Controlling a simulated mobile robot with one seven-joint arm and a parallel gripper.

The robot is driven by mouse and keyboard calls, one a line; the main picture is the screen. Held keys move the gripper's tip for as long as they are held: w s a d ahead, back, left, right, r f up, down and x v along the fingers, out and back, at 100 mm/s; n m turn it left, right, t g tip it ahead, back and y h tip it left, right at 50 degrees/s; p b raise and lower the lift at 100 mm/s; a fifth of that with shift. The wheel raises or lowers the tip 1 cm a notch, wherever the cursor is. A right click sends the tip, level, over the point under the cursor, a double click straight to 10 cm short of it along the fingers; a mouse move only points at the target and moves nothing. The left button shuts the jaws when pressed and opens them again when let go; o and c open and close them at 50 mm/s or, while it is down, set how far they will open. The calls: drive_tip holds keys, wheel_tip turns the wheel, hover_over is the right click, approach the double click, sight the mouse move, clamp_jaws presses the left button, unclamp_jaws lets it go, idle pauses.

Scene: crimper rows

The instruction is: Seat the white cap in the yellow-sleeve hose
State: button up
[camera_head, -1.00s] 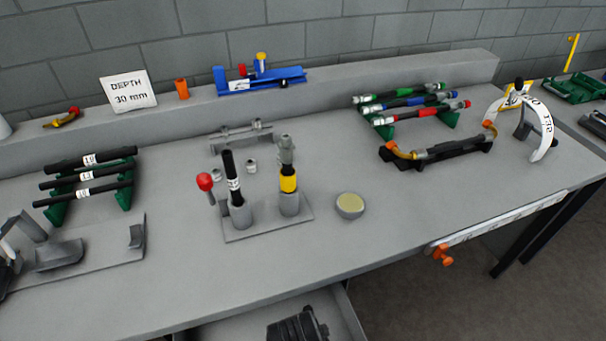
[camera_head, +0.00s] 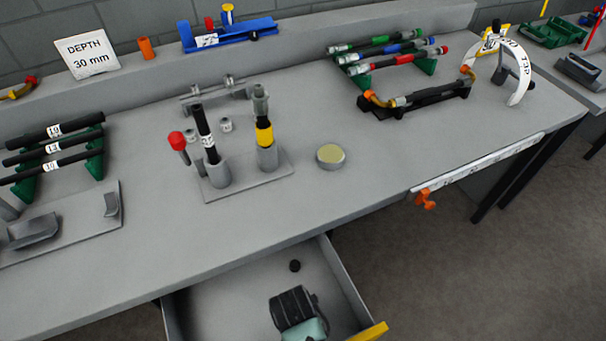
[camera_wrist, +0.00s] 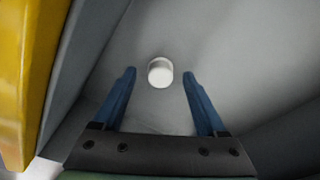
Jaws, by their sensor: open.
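The white cap (camera_wrist: 160,74) lies on the grey drawer floor in the wrist view. My gripper (camera_wrist: 159,72) is open, its blue fingers to either side of the cap's line, with visible gaps and no contact seen. In the head view my wrist is over the open drawer; the fingertips and white cap cannot be made out there. The yellow-sleeve hose (camera_head: 264,136) stands upright in a grey socket on the bench. A grey metal fitting (camera_head: 260,103) tops it.
The open drawer (camera_head: 348,280) has walls and a yellow front (camera_head: 370,332) close to my gripper. A small dark round thing (camera_head: 295,266) shows in it. On the bench, a black hose (camera_head: 205,133), a red-knobbed post (camera_head: 177,142) and a round tin (camera_head: 330,157) stand near the yellow-sleeve hose.

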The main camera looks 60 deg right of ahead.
drive_tip(key=shift+f, duration=0.25)
clamp_jaws()
drive_tip(key=shift+r, duration=0.15)
